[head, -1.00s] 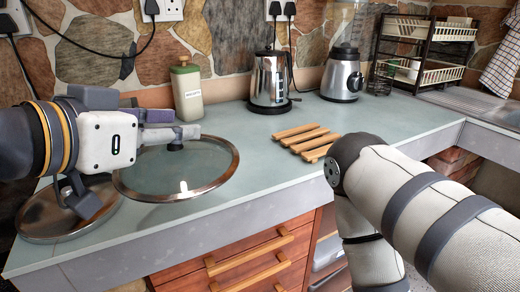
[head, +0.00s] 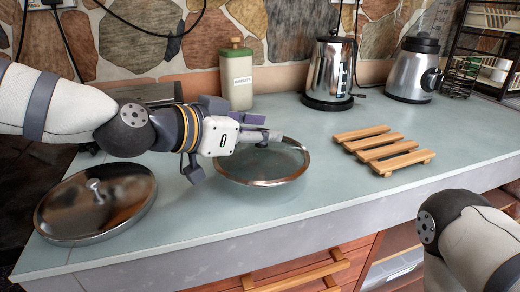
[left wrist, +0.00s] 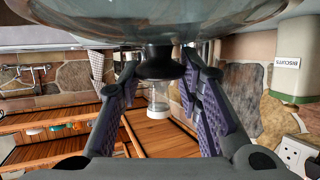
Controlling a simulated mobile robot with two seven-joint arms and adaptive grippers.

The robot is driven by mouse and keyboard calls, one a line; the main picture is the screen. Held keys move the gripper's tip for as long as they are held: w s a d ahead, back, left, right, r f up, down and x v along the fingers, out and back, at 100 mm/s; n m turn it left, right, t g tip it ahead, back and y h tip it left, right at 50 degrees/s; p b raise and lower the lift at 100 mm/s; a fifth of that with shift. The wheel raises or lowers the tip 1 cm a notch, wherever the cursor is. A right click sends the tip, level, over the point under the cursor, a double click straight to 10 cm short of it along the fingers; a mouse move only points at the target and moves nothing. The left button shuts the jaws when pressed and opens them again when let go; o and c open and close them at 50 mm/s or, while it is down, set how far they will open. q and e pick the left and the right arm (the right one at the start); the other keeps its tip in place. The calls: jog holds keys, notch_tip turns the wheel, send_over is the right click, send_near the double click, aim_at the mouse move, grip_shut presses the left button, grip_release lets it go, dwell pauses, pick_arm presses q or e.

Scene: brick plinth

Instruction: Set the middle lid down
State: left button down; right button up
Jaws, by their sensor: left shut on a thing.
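A round glass lid (head: 262,170) with a metal rim and a dark knob is in the middle-left of the head view, level over the grey-green worktop. My left gripper (head: 266,137) is shut on its knob. In the left wrist view the glass lid (left wrist: 160,14) spans the top, its dark knob (left wrist: 158,65) between the fingers of my left gripper (left wrist: 160,76). I cannot tell whether the rim touches the worktop. A steel lid (head: 98,205) with a knob lies to the left, apart from the glass lid. My right gripper is out of view.
The worktop (head: 340,190) is clear between the glass lid and a slatted wooden trivet (head: 383,150) on the right. A green-topped canister (head: 236,78), a kettle (head: 330,75) and a blender (head: 414,72) stand behind. The front edge drops to drawers.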

aim_at(250, 147)
pick_arm(q)
jog(key=shift+w+f+b, duration=0.15)
jog(key=shift+w+f, duration=0.05)
jog(key=shift+f, duration=0.7)
jog(key=shift+w+f+b, duration=0.15)
jog(key=shift+w+f, duration=0.05)
jog(key=shift+f, duration=0.7)
jog(key=shift+f, duration=0.2)
jog(key=c, duration=1.2)
grip_release()
jog(key=shift+o, duration=0.2)
